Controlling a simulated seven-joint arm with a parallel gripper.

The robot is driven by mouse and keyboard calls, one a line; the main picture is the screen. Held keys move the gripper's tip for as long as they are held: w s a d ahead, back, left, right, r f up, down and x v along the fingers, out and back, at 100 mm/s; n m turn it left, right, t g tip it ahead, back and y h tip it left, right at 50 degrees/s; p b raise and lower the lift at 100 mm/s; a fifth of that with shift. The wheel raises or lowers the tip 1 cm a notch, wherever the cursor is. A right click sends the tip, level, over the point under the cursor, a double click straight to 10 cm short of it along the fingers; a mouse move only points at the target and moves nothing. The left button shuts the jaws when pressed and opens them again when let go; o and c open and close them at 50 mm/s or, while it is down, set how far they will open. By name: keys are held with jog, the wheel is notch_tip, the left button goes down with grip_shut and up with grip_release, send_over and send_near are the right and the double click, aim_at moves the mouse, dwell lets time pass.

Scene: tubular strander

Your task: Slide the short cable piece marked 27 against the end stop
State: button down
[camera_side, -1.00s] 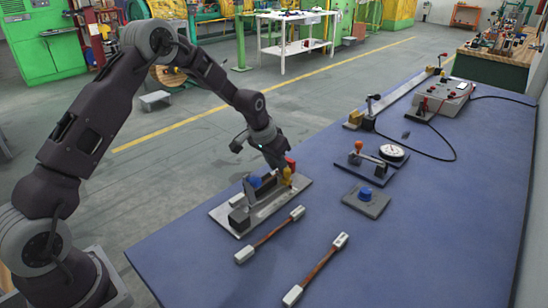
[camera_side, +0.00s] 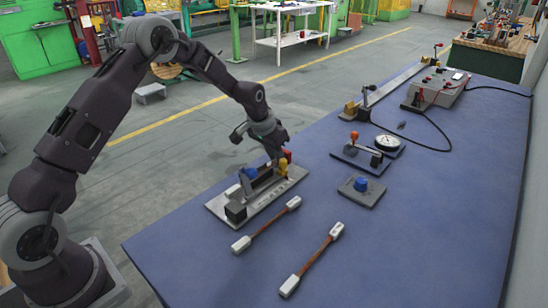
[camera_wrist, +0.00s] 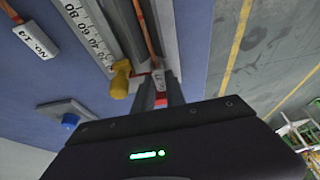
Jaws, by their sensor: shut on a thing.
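A grey metal fixture (camera_side: 222,207) lies on the blue table below my gripper (camera_side: 276,163). A dark block (camera_side: 235,211) stands at its near left end; I cannot tell if it is the end stop. In the wrist view my gripper (camera_wrist: 160,92) is shut on the end of a copper-coloured cable piece (camera_wrist: 144,25) with a white and red tag (camera_wrist: 158,79). The number on this tag is not readable. The cable lies along a dark channel beside a numbered scale (camera_wrist: 85,35). Its far end is out of the wrist view, so its contact with a stop is hidden.
Two loose cables (camera_side: 268,224) (camera_side: 313,258) with white ends lie in front. A blue button (camera_side: 361,185) and a dial gauge (camera_side: 387,142) are to the right.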

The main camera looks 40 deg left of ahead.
aim_at(286, 151)
jog(key=shift+w+r, duration=0.2)
jog(key=shift+w, duration=0.2)
jog(key=shift+w+r, duration=0.1)
jog(key=shift+w, duration=0.55)
jog(key=shift+d, duration=0.1)
jog(key=shift+w+d, duration=0.15)
jog(key=shift+w, duration=0.6)
jog(key=c, duration=1.3)
grip_release()
jog(key=shift+g, duration=0.3)
jog(key=s+r, duration=0.2)
jog(key=r, duration=0.1)
jog(key=s+r, duration=0.1)
jog(key=r, duration=0.1)
jog(key=shift+s, duration=0.35)
jog(key=shift+s+r, duration=0.25)
jog(key=shift+s, duration=0.2)
